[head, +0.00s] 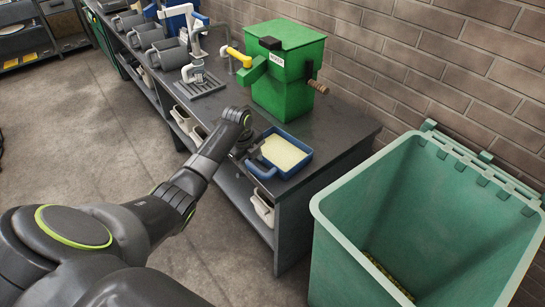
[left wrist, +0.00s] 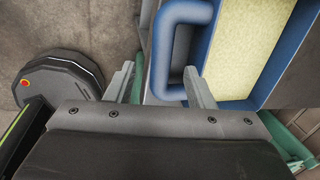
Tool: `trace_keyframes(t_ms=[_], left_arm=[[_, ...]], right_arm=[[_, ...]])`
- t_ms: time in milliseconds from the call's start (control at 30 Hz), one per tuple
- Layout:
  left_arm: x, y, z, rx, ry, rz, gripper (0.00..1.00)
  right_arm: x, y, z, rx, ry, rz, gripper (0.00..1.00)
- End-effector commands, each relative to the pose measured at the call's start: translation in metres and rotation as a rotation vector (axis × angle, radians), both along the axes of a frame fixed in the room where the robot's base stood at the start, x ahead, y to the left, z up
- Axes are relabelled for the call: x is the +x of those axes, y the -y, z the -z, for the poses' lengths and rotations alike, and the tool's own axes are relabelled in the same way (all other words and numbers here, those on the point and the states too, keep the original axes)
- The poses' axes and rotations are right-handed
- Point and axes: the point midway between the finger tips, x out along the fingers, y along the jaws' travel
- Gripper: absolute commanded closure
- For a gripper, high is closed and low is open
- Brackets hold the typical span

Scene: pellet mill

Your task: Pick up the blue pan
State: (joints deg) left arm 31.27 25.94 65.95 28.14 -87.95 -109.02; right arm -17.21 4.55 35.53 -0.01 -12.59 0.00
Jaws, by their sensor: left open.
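The blue pan (head: 303,166) is a shallow rectangular tray with a loop handle, and it holds a pale yellow layer. It sits near the front edge of the dark bench, with its handle toward the edge. My left gripper (head: 256,151) is at the handle side of the pan. In the left wrist view, the open left gripper (left wrist: 160,76) has its fingers on either side of the outer bar of the blue pan's handle (left wrist: 163,45). One finger overlaps the loop's opening. Contact cannot be told. My right gripper is out of view.
A large green bin (head: 345,215) stands right of the bench. Light containers sit on the lower shelf.

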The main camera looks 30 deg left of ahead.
Motion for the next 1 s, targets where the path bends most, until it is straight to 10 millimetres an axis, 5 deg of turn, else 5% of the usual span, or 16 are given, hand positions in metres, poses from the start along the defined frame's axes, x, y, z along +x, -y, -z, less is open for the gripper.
trace_keyframes(t_ms=[300, 600, 1000], left_arm=[[0.006, 0.004, 0.031, 0.0, -0.001, -0.001, 0.51], [0.007, 0.004, 0.034, 0.001, 0.001, 0.001, 0.51], [0.007, 0.004, 0.034, 0.001, 0.0, 0.0, 1.0]], right_arm=[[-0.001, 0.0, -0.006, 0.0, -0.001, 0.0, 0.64], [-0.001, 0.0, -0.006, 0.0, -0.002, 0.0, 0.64], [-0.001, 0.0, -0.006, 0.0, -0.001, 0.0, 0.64]])
